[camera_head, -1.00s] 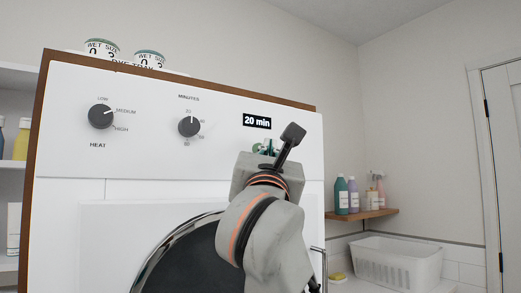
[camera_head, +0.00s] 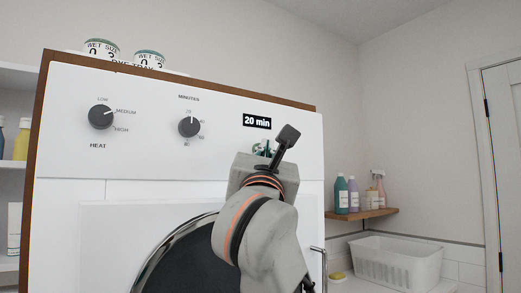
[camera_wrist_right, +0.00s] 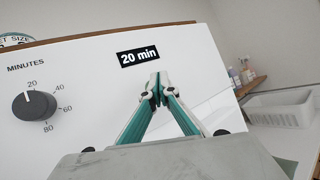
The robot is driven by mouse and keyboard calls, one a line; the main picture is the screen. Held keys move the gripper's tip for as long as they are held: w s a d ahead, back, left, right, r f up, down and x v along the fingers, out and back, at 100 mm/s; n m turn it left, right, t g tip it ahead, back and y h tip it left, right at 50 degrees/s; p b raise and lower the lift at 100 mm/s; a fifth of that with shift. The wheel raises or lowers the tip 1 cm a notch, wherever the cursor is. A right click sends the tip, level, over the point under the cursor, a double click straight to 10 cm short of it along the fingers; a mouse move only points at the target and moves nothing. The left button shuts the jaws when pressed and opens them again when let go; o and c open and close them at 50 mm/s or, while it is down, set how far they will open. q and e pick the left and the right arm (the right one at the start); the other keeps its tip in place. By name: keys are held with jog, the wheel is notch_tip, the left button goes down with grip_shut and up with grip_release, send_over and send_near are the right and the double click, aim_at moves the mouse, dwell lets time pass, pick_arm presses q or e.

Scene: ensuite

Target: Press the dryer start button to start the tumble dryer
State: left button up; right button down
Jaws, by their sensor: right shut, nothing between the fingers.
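The white tumble dryer (camera_head: 75,140) fills the middle of the head view. Its panel has a black display reading "20 min" (camera_head: 257,121), which also shows in the right wrist view (camera_wrist_right: 138,56). I see no start button in either view; the part of the panel below the display is covered by my right gripper. My right gripper (camera_head: 262,147) is in front of the panel under the display. In the right wrist view its green fingers (camera_wrist_right: 155,90) meet at the tips, shut and empty. I cannot tell whether they touch the panel. My left gripper is out of view.
A heat knob (camera_head: 101,117) and a minutes knob (camera_head: 189,127), pointing at 20, sit left on the panel. The round door (camera_head: 180,260) is below. Two tins (camera_head: 149,58) stand on top. Right are a shelf with bottles (camera_head: 353,195) and a white basket (camera_head: 398,262).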

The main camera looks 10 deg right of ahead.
jog(key=shift+w+a, duration=0.15)
jog(key=shift+w, duration=0.3)
dwell(0.5)
jog(key=shift+s, duration=0.2)
jog(key=shift+s+d+p, duration=0.3)
jog(key=shift+s, duration=0.4)
jog(key=s, duration=0.2)
jog(key=s+d+p, duration=0.1)
jog(key=s+d, duration=0.1)
jog(key=s, duration=0.1)
jog(key=shift+s+p, duration=0.3)
jog(key=shift+p, duration=0.1)
dwell(0.6)
